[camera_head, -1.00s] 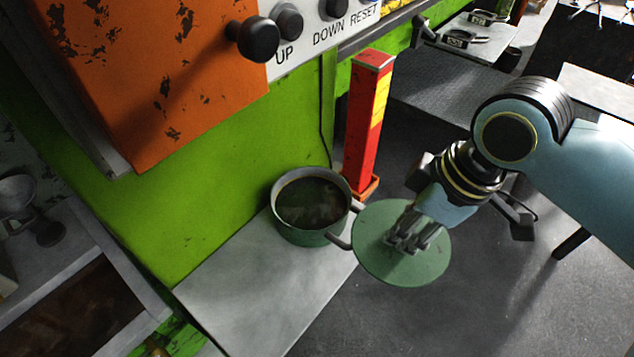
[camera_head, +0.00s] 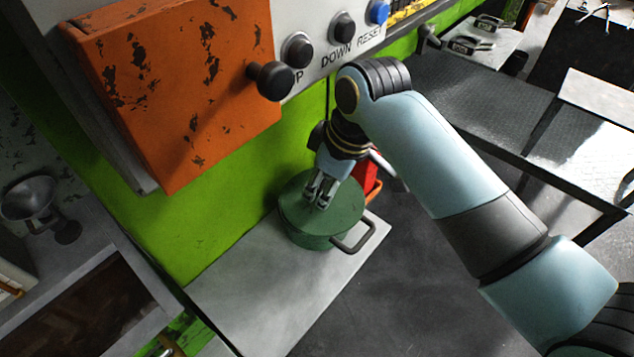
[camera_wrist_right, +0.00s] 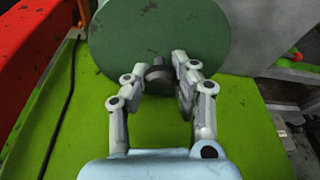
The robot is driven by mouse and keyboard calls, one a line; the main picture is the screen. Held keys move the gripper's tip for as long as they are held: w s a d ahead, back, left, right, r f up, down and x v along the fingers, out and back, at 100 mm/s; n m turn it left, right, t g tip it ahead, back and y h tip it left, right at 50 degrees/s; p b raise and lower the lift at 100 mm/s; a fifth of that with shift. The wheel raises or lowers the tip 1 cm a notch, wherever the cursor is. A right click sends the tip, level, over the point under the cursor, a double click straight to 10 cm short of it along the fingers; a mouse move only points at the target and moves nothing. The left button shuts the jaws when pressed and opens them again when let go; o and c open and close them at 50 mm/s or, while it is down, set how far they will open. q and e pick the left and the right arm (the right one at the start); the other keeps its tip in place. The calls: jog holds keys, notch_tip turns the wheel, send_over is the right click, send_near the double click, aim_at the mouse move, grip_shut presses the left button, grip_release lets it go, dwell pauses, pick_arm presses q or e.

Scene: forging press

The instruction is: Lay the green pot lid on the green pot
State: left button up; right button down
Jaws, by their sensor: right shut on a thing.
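The green pot (camera_head: 310,240) stands on a light grey shelf by the green press wall, one handle showing at its right. The round green lid (camera_head: 338,213) covers the pot's opening from above in the head view; I cannot tell whether it rests on the rim or hovers just over it. My right gripper (camera_head: 320,200) is shut on the lid's knob. In the right wrist view the lid (camera_wrist_right: 150,25) fills the top, its dark knob (camera_wrist_right: 158,73) between the fingers of the right gripper (camera_wrist_right: 163,78). The pot's inside is hidden. My left gripper is out of view.
The light grey shelf (camera_head: 270,290) has bare room in front of the pot. A red post (camera_head: 366,172) stands just behind it, mostly hidden by my right arm. The orange panel (camera_head: 190,85) and a black knob (camera_head: 272,80) overhang at upper left.

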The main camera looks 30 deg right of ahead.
jog(key=shift+w+a+r, duration=0.1)
jog(key=shift+w+a, duration=0.1)
jog(key=shift+w, duration=0.25)
jog(key=shift+w+a+r, duration=0.1)
jog(key=shift+w+a, duration=0.05)
jog(key=shift+w, duration=0.3)
jog(key=shift+s+f, duration=0.2)
jog(key=shift+f, duration=0.5)
jog(key=shift+d+f, duration=0.1)
jog(key=shift+f, duration=0.15)
jog(key=shift+f, duration=0.15)
jog(key=c, duration=1.1)
grip_release()
jog(key=v, duration=0.8)
